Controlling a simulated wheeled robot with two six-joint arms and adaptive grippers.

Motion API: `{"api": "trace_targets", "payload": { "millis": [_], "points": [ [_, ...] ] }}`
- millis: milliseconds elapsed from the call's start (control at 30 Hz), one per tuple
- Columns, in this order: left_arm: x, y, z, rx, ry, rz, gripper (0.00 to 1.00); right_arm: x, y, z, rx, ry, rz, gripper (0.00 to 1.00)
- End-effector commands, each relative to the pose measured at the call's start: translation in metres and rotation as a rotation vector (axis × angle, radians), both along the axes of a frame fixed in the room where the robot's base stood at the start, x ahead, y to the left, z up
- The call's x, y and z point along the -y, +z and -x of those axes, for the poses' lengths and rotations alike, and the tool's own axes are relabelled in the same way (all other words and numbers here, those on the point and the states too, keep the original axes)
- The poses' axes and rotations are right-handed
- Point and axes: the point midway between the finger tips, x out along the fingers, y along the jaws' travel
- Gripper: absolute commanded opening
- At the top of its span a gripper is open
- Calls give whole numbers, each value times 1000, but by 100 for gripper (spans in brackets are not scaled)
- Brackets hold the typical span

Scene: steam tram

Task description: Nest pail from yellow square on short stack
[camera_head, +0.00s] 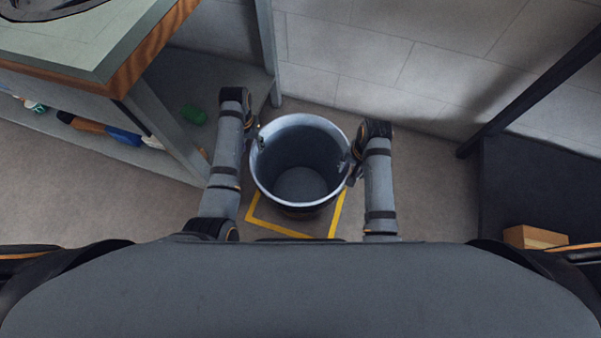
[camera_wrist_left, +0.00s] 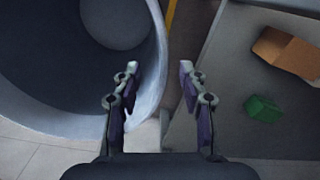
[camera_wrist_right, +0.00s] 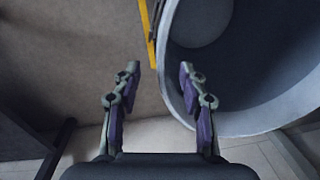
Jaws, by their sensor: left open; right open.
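The grey pail (camera_head: 301,184) stands upright and empty inside the yellow square (camera_head: 277,230) taped on the floor. My left gripper (camera_head: 259,142) is open at the pail's left rim. In the left wrist view, my left gripper (camera_wrist_left: 158,73) has one finger over the pail's inside and one outside; the pail (camera_wrist_left: 75,95) wall lies between them. My right gripper (camera_head: 352,172) is open at the right rim. In the right wrist view, my right gripper (camera_wrist_right: 160,70) likewise straddles the pail (camera_wrist_right: 250,85) wall. Contact cannot be told. No short stack is recognisable.
A wood-edged bench (camera_head: 120,80) with a lower shelf stands at the left; a green item (camera_head: 194,115) and others lie on the shelf. A pale tiled wall (camera_head: 400,65) is behind. A dark rack (camera_head: 535,185) with a wooden block (camera_head: 535,237) stands at the right.

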Motion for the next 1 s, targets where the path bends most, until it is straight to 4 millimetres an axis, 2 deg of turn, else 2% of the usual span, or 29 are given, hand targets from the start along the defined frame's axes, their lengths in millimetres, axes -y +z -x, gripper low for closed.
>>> {"api": "trace_targets", "payload": {
  "millis": [300,500,633,900,933,1000],
  "points": [
    [0,-59,1,-3,0,0,42,-3,-59,-1,-3,1,2,43],
    [0,-84,1,-2,0,0,42,-5,-84,-3,0,0,1,43],
    [-1,-91,1,-1,1,0,42,-6,-91,-3,1,0,0,43],
    [-1,-92,1,0,1,0,42,-6,-92,-3,1,0,0,43],
    [-1,-92,1,0,1,0,41,-6,-92,-3,1,0,0,41],
    [0,-92,1,0,1,0,32,-6,-92,-3,1,0,0,32]
  ]
}}
